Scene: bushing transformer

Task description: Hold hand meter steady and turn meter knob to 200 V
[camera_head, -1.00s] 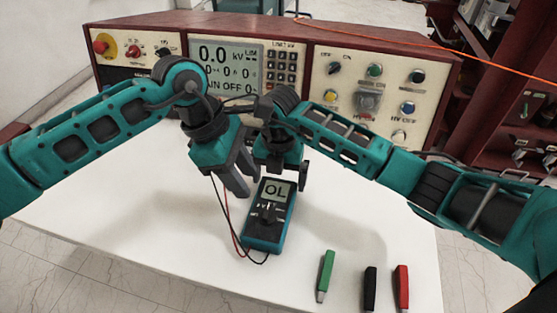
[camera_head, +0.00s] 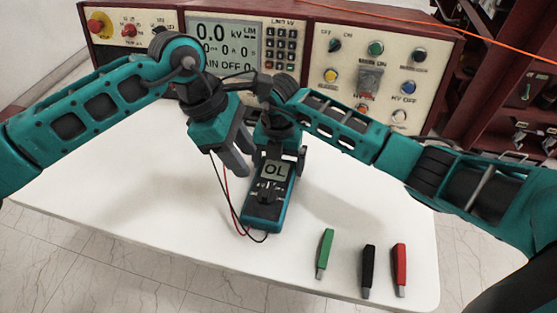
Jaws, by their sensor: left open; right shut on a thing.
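The hand meter (camera_head: 264,213) is a teal and black device lying on the white table, with "OL" on its display. Its knob (camera_head: 268,189) is dark and sits below the display; its setting is too small to read. My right gripper (camera_head: 279,165) is shut on the meter at its top end, with fingers on either side of it. My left gripper (camera_head: 244,162) is open and empty, pointing down just left of the meter's upper part. Red and black leads (camera_head: 231,202) run along the meter's left side.
A green clip (camera_head: 325,252), a black clip (camera_head: 368,270) and a red clip (camera_head: 400,268) lie at the table's front right. A control panel (camera_head: 300,50) with a screen and buttons stands behind. The white table (camera_head: 130,200) is clear at left.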

